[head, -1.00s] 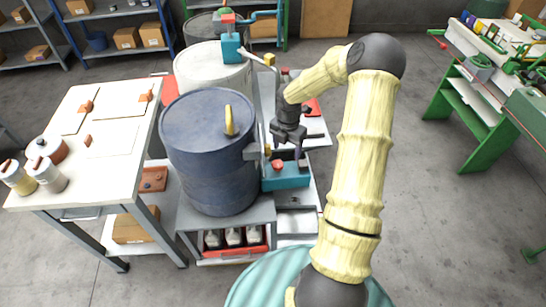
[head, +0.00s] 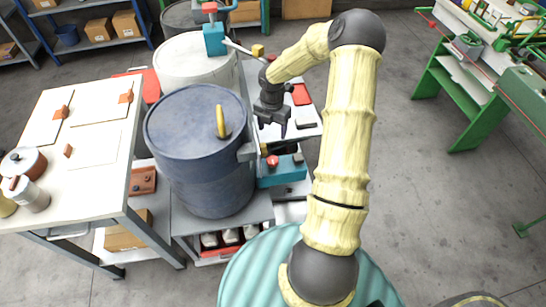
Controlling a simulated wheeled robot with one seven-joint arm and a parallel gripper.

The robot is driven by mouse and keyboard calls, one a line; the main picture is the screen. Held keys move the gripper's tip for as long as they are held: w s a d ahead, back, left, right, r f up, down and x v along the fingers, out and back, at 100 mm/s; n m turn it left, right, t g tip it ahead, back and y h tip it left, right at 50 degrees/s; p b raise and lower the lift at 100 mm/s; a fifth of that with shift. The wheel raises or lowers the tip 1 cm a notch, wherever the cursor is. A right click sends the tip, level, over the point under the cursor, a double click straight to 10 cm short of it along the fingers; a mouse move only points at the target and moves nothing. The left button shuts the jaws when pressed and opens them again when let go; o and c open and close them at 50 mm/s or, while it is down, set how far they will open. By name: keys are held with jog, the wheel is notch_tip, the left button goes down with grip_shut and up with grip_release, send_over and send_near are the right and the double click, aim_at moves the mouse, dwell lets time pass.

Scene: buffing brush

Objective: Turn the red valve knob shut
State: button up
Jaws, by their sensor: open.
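A red knob (head: 272,161) sits on top of a teal block (head: 283,172), just right of the blue drum. My gripper (head: 272,129) is open and empty, pointing down. In the head view it shows above the knob, apart from it, beside the drum's right side. How far it is from the knob in depth I cannot tell. Another red part (head: 209,8) tops a teal box (head: 214,39) behind the white drum.
The blue drum (head: 205,185) with a yellow handle (head: 221,122) stands close left of my gripper. A white drum (head: 192,65) is behind it. A white-topped table (head: 95,190) is at left, a green bench (head: 455,105) at right.

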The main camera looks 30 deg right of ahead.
aim_at(272, 159)
notch_tip(272, 159, down, 17)
jog(key=shift+w+f+b, duration=0.1)
jog(key=shift+f+b, duration=0.1)
jog(key=shift+b, duration=0.25)
jog(key=c, duration=1)
jog(key=shift+o, duration=0.2)
